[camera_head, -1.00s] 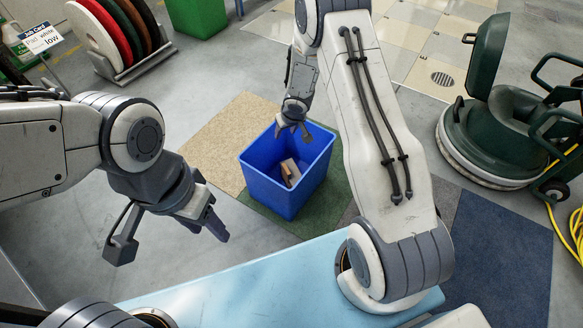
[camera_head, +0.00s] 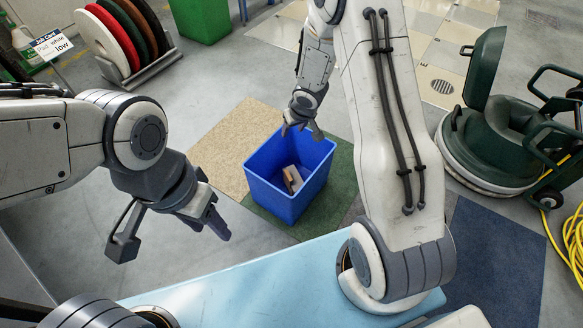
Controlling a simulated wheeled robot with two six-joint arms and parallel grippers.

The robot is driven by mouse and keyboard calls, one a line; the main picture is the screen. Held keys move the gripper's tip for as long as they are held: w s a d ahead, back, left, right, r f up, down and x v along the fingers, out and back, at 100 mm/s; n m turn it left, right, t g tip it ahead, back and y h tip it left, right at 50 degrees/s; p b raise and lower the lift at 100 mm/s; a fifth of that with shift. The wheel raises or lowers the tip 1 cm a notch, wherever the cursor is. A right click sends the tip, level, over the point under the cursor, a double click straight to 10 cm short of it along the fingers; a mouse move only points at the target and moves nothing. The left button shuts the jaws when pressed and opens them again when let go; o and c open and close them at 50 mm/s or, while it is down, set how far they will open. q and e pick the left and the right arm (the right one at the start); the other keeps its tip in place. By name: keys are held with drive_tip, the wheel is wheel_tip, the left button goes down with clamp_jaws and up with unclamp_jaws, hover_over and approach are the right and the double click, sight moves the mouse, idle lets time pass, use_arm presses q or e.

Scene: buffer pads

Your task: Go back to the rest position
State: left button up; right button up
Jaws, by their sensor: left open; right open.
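My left gripper (camera_head: 172,238) is at the left, above the bare floor, open and empty. My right gripper (camera_head: 301,131) is open and empty above the back rim of the blue bin (camera_head: 283,205). The bin stands on carpet tiles and holds a brown and whitish object (camera_head: 292,181) that I cannot identify. My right arm passes in front of the floor to the right of the bin.
A rack (camera_head: 143,72) of round pads stands at the back left beside a job card (camera_head: 50,44) reading "white" and "low". A green bin (camera_head: 200,20) is behind. A dark green floor machine (camera_head: 498,140) stands at the right, with a yellow hose (camera_head: 573,245) near it.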

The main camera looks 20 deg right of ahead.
drive_tip(key=s+a+r+n+h, duration=0.1)
drive_tip(key=s+a+r, duration=0.4)
drive_tip(key=r, duration=0.2)
drive_tip(key=s+a+r+n, duration=0.1)
drive_tip(key=s+a+r, duration=0.35)
drive_tip(key=r, duration=0.25)
drive_tip(key=s+a+r+n+g+y+p, duration=0.1)
drive_tip(key=s+a+r+n+g, duration=0.2)
drive_tip(key=s, duration=0.8)
drive_tip(key=s+a+r+n+g+y, duration=0.1)
drive_tip(key=s+a+r, duration=0.3)
drive_tip(key=s, duration=0.7)
wheel_tip(320, 180, up, 38)
drive_tip(key=p, duration=3.8)
drive_tip(key=shift+s+d+g, duration=0.2)
drive_tip(key=shift+s+g, duration=0.1)
drive_tip(key=shift+s, duration=0.1)
